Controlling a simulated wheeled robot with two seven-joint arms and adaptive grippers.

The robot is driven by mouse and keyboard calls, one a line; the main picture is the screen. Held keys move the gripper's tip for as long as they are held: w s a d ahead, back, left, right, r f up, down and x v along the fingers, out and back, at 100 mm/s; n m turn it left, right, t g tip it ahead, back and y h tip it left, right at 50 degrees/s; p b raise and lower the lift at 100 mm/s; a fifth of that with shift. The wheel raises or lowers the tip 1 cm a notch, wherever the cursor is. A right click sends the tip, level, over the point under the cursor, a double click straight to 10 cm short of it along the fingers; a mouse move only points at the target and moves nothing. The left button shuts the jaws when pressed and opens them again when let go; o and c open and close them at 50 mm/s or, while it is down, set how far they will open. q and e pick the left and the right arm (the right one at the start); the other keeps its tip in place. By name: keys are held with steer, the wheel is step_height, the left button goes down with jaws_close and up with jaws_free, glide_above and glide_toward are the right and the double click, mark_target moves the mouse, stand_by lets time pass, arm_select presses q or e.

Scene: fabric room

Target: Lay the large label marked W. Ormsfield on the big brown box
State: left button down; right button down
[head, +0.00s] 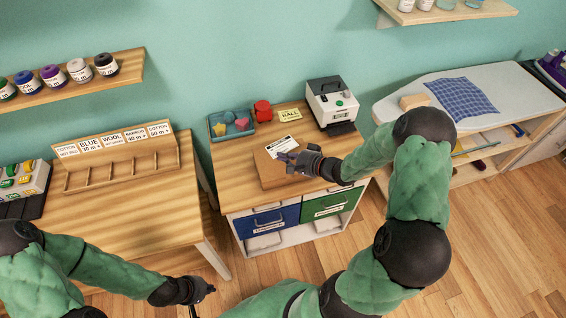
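The big brown box (268,180) lies flat on the wooden cabinet in the middle of the head view. A white label (281,145) with dark print lies over the box's top face; the print is too small to read. My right gripper (288,159) is over the box at the label's near edge, and its fingers hide part of both. I cannot tell whether the fingers hold the label or whether the label rests fully on the box. My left gripper (208,289) hangs low at the bottom, over the floor in front of the cabinet, away from the box.
A label printer (331,103) stands right of the box. A blue tray (214,134), a red object (263,111) and a yellow card (290,115) are behind it. Blue (281,217) and green (342,199) drawers sit below. A card rack (120,168) stands on the left table.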

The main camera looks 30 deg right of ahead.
mark_target(284, 169)
steer(key=shift+f+b, duration=0.8)
steer(key=shift+f, duration=0.15)
steer(key=shift+f+b, duration=0.55)
steer(key=shift+f, duration=0.75)
steer(key=c, duration=1.6)
jaws_free()
